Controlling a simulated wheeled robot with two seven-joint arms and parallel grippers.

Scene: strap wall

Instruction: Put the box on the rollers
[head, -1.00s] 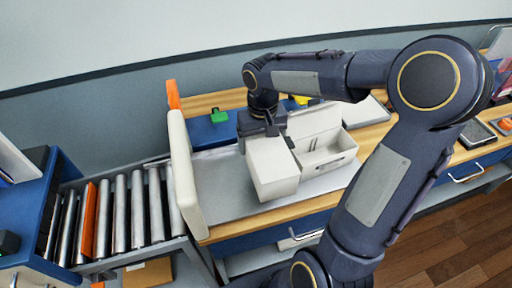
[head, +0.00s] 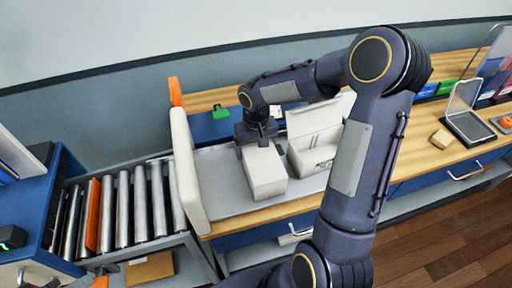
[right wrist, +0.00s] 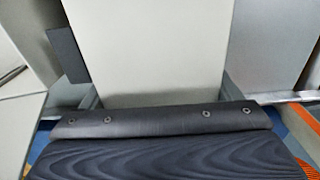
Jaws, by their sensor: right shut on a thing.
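A closed white box (head: 265,175) is at the grey mat on the wooden counter, just right of a cream upright panel (head: 187,165). My right gripper (head: 257,137) is shut on the far end of this box. In the right wrist view the box (right wrist: 155,50) fills the middle, between the fingers. I cannot tell whether the box touches the mat or hangs slightly above it. The rollers (head: 140,205), a row of grey metal cylinders with an orange bar (head: 91,216) among them, lie left of the panel. My left gripper is not in view.
An open white box (head: 313,130) with a raised lid stands right beside the held box. The cream panel stands between the counter and the rollers. A blue cabinet (head: 40,205) borders the rollers on the left. The rollers' top is clear apart from the orange bar.

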